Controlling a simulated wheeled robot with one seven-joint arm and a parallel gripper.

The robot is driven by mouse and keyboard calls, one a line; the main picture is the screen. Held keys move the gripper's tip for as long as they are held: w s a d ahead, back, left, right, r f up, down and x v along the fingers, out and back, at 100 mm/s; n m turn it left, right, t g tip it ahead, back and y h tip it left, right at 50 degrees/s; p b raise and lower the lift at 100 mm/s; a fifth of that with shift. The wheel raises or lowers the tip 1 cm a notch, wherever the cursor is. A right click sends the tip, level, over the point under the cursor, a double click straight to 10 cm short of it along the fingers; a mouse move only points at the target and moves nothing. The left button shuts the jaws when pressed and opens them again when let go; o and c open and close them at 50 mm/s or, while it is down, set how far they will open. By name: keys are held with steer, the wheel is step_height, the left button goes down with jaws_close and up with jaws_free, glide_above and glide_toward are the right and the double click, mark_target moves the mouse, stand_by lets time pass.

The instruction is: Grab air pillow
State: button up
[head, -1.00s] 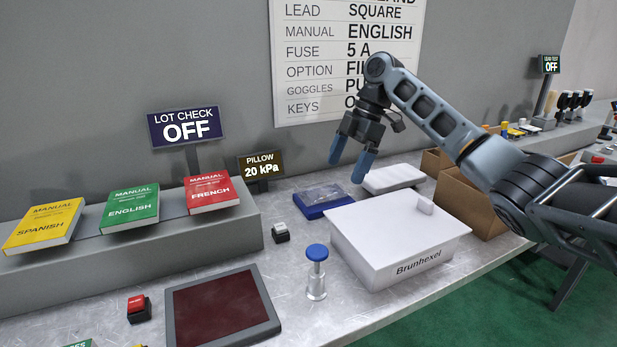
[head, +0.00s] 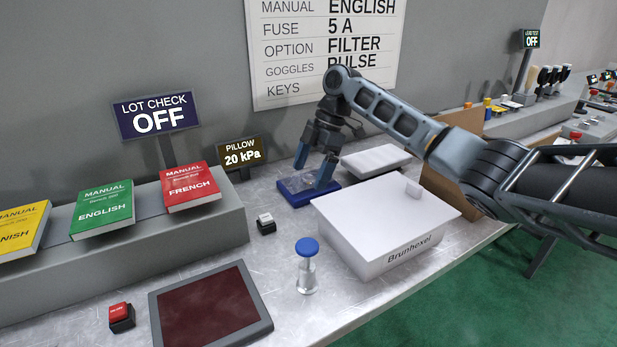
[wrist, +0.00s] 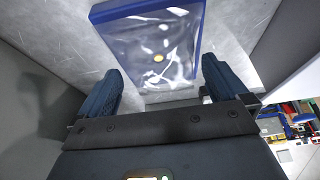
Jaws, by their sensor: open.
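The air pillow (wrist: 155,45) is a clear, shiny film pouch on a blue tray (wrist: 104,12). In the head view the pillow (head: 300,182) and its blue tray (head: 296,202) lie on the bench behind the white box, partly hidden by my fingers. My gripper (head: 313,168) is above the tray, pointing down. In the wrist view my gripper (wrist: 161,85) is open, with its two blue fingers apart and the pillow ahead between them. Nothing is held. I cannot tell whether a fingertip touches the tray.
A white Brunhexel box (head: 375,215) stands close in front of the tray. A white slab (head: 376,160) lies to its right. A "PILLOW 20 kPa" sign (head: 241,153) is behind left.

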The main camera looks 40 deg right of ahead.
steer(key=shift+f, duration=0.1)
steer(key=shift+c, duration=0.2)
steer(key=c, duration=0.9)
